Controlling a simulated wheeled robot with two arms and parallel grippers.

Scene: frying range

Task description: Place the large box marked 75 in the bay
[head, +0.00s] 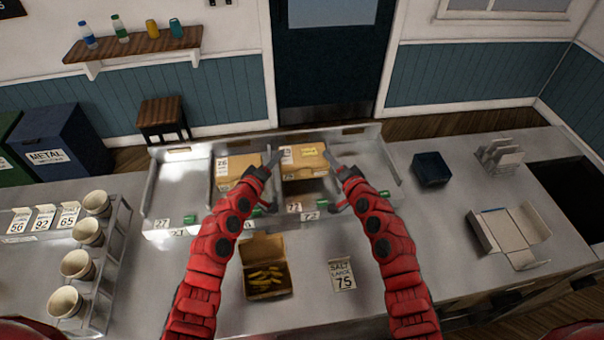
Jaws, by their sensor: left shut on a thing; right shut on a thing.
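A closed cardboard box (304,172) with a white label and a yellow mark on top is held between my two grippers, at a middle compartment of the metal bay rack (160,213). I cannot read its number. My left gripper (273,160) is shut on its left side. My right gripper (330,161) is shut on its right side. Whether the box rests on the bay floor is hard to tell. Another closed box (236,170) with a white label sits in the compartment to its left. A "SALT LARGE 75" card (343,275) lies on the counter.
An open box of fries (265,280) stands in front of the rack, between my arms. Paper cups (88,232) stand in a holder at left. A dark box (431,169) and an unfolded carton (508,236) lie at right. The rack's leftmost compartment (180,185) is empty.

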